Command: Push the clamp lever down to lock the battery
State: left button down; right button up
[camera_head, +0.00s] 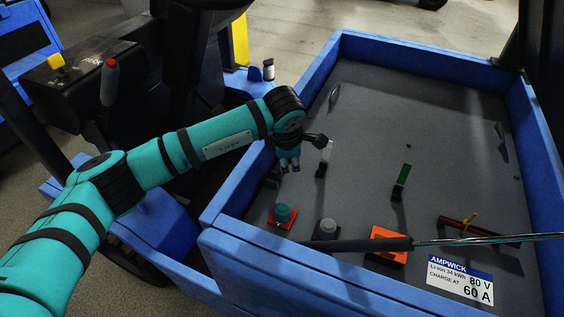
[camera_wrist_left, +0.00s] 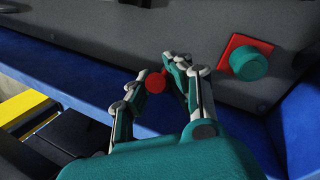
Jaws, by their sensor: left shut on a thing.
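My left gripper (camera_head: 290,163) is over the left side of the battery compartment, fingers pointing down. In the left wrist view its fingers (camera_wrist_left: 163,82) are closed on a small round red knob (camera_wrist_left: 155,83), which I take to be the end of the clamp lever. The lever's arm is hidden behind the fingers. The battery (camera_head: 350,130) is the wide dark grey block with a flat top inside a blue frame; its white label (camera_head: 455,281) reads AMPWICK, 80 V, 60 A. My right gripper is not in view.
A teal knob on a red plate (camera_head: 283,214) stands near the gripper; it also shows in the left wrist view (camera_wrist_left: 247,63). A grey knob (camera_head: 327,229), an orange block (camera_head: 389,245) and a long rod with a black grip (camera_head: 370,245) lie nearer. Blue walls (camera_head: 430,55) surround the compartment.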

pick_arm(q)
jog(key=shift+s+d+f+m+t+y+b, duration=0.2)
jog(key=shift+d+f+t+y+b, duration=0.15)
jog(key=shift+d+y+b, duration=0.6)
jog(key=shift+s+d+f+m+t+y+b, duration=0.1)
jog(key=shift+s+d+f+t+y+b, duration=0.35)
jog(key=shift+b, duration=0.85)
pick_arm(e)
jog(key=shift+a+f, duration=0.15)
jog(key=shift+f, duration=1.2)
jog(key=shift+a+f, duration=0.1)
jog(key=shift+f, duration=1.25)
pick_arm(q)
jog(key=shift+w+a+r, duration=0.15)
jog(key=shift+w+a, duration=0.05)
jog(key=shift+w, duration=0.05)
jog(key=c, duration=1.2)
grip_release()
jog(key=shift+c, duration=0.2)
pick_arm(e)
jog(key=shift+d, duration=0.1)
pick_arm(q)
jog(key=v, duration=1.2)
jog(key=shift+w+d, duration=0.1)
